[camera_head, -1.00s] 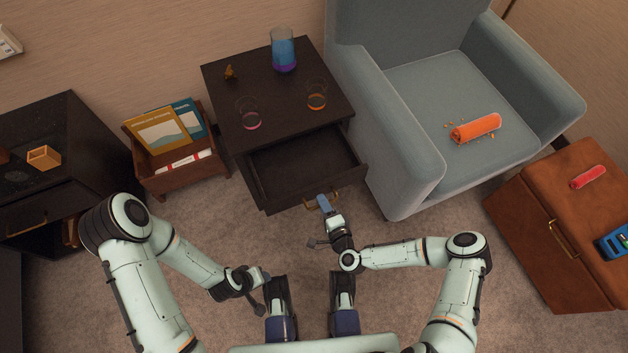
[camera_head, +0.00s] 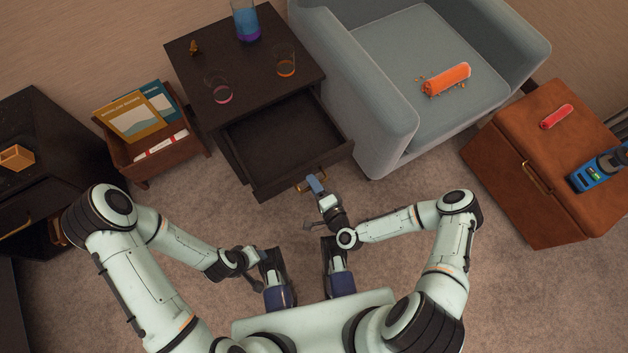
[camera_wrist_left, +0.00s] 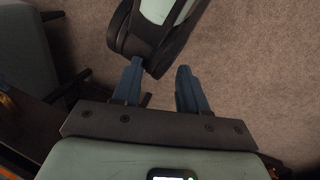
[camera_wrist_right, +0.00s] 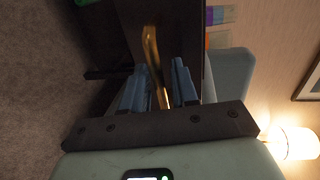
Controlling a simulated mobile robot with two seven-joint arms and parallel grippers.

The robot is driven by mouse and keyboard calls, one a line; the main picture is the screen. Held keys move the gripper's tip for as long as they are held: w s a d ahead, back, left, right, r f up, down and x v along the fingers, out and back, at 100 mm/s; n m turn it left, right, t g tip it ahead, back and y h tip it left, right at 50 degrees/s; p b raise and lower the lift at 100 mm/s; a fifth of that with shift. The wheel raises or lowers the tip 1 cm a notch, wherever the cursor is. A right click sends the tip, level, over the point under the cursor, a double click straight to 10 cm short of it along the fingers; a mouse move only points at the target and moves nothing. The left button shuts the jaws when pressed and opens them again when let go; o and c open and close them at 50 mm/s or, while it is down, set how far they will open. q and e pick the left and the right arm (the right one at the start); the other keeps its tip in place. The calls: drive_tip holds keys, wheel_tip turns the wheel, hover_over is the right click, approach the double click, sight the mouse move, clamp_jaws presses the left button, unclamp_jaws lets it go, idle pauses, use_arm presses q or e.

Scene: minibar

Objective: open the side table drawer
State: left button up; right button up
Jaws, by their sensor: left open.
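The dark side table (camera_head: 180,55) stands at the back centre-left in the head view. Its drawer (camera_head: 285,135) is pulled well out, and its inside shows empty. My right gripper (camera_head: 314,184) is at the drawer's front, on the brass handle (camera_head: 300,187). My left gripper (camera_head: 262,268) is open and empty, low over the floor near my base. Its spread fingers (camera_wrist_left: 158,85) show in the left wrist view.
A blue-grey armchair (camera_head: 375,120) stands close to the drawer's right side. A wooden magazine box (camera_head: 150,165) stands left of the table. Glasses (camera_head: 286,62) and a blue vessel (camera_head: 246,22) stand on the tabletop. A brown cabinet (camera_head: 510,190) is at right.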

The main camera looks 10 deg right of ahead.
use_arm(q)
drive_tip(key=s+r+p, duration=0.1)
drive_tip(key=s+d+r, duration=0.1)
drive_tip(key=shift+s+d+g+p, duration=0.15)
drive_tip(key=shift+s+g+p, duration=0.2)
drive_tip(key=shift+g, duration=0.05)
use_arm(e)
drive_tip(key=v, duration=1.3)
drive_tip(key=shift+s, duration=0.2)
use_arm(q)
drive_tip(key=shift+r, duration=0.15)
